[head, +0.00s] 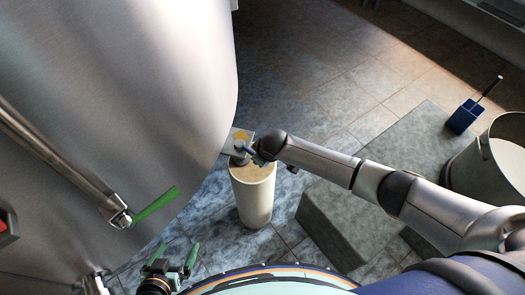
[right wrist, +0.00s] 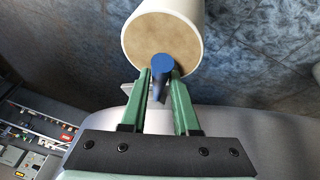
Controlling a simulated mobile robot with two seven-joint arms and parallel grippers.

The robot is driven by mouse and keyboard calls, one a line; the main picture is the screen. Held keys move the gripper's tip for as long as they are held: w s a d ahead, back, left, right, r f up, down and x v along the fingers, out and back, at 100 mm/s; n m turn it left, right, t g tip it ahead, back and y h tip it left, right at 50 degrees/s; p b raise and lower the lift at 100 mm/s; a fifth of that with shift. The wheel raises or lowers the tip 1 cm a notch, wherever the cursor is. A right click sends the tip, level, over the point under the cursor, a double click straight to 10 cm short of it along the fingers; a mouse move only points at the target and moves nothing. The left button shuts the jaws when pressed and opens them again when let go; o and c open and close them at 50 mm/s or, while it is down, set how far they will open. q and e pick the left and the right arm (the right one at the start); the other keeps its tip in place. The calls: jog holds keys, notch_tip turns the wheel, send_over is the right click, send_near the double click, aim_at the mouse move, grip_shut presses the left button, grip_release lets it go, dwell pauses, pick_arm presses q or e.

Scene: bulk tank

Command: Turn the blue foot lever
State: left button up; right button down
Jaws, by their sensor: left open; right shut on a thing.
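The blue foot lever (right wrist: 162,68) shows in the right wrist view between the two green fingertips of my right gripper (right wrist: 163,76), which is shut on it. A pale round foot with a tan top (right wrist: 150,35) lies behind the lever. In the head view the lever (head: 248,150) is a small blue piece beside the tank, above the foot (head: 252,195), and my right arm reaches it from the right. The hand hides part of it. My left gripper (head: 176,257) is open and empty at the bottom of the head view, apart from the lever.
A grey block (head: 330,222), a steel bucket (head: 480,165) and a blue holder with a brush (head: 465,116) stand to the right. The tiled floor behind is clear.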

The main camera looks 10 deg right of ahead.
jog(key=c, duration=0.6)
grip_release()
jog(key=shift+c, duration=0.2)
jog(key=shift+s+r+p, duration=0.2)
jog(key=shift+r+p, duration=0.1)
jog(key=shift+r, duration=0.3)
jog(key=p+v, duration=0.2)
jog(key=v, duration=0.9)
jog(key=shift+p, duration=0.3)
jog(key=shift+s, duration=0.15)
jog(key=s+a+f+m+t+y, duration=0.1)
jog(key=s+a+f+m+y, duration=0.1)
jog(key=s+a+f+y, duration=0.35)
jog(key=s+d+m+t+h+p, duration=0.1)
jog(key=s+d+m+t+h, duration=0.2)
jog(key=s+d, duration=0.8)
jog(key=shift+s+d+f+m+h, duration=0.3)
jog(key=shift+s+f+h, duration=0.05)
jog(key=shift+s+h, duration=0.25)
